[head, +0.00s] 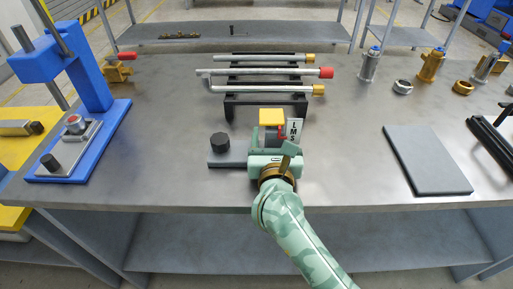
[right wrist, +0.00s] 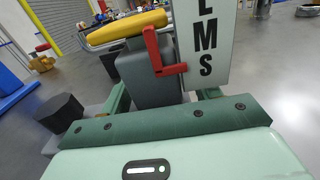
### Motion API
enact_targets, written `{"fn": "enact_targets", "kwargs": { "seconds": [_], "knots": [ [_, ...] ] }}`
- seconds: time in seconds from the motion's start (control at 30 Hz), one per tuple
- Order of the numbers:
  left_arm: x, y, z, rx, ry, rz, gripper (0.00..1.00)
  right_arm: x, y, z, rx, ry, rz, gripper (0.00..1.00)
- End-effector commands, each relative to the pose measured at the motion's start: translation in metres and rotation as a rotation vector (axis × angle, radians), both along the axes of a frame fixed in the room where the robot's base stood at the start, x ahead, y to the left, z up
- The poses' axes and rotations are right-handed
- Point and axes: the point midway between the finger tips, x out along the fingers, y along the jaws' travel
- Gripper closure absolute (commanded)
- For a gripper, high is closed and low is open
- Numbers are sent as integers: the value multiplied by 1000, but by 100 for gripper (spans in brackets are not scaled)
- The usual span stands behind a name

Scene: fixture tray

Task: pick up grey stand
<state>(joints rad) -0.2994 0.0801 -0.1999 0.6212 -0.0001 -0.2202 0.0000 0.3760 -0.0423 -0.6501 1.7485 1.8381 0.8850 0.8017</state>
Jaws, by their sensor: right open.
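The grey stand (head: 228,160) is on the table in front of me, near the front edge. It has a flat grey base with a black knob (head: 220,141), a grey upright block (right wrist: 150,82), a yellow top (head: 272,117), a red bracket (right wrist: 160,52) and a white lettered plate (head: 294,129). My right gripper (head: 274,150) is open at the near side of the upright block. In the right wrist view its green fingers (right wrist: 165,96) show to either side of the block; contact cannot be made out. The gripper hides part of the base. My left gripper is not in view.
A dark rack (head: 266,99) holding several pipes stands just behind the stand. A blue press (head: 90,90) is at the left, a grey plate (head: 427,160) at the right. Fittings stand at the back right. The tabletop beside the stand is clear on both sides.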

Motion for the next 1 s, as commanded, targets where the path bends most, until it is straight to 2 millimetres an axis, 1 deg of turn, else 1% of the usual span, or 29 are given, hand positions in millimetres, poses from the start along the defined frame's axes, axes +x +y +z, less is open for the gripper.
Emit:
{"fn": "enact_targets", "kwargs": {
  "seconds": [0.1, 0.17, 0.2, 0.27, 0.3, 0.33, 0.6, 0.73, 0.83, 0.9, 0.93, 1.0],
  "knots": [
    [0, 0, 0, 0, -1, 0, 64, 0, 0, 0, 0, 0, 0, 38],
    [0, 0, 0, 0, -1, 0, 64, 0, 0, 0, 0, 0, 0, 55],
    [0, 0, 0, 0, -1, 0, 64, -1, 0, 0, 0, 0, 0, 66],
    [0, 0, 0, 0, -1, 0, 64, -1, 0, 0, 0, 0, 0, 83],
    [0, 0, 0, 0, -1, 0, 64, -1, 0, 0, 0, 0, 0, 94],
    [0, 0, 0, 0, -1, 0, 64, -1, 0, 0, 0, 0, 0, 100],
    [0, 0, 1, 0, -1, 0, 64, -1, 0, 3, 1, -4, 0, 100],
    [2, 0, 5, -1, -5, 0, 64, -1, 0, 11, 2, -6, 0, 100],
    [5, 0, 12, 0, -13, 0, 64, -1, 0, 24, 1, -8, 0, 100],
    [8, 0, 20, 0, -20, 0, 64, -1, 0, 39, 3, -10, 0, 100],
    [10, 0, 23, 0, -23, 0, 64, -3, 0, 44, 2, -10, 0, 100],
    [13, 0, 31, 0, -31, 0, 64, -16, 1, 58, 4, -9, 1, 100]
  ]
}}
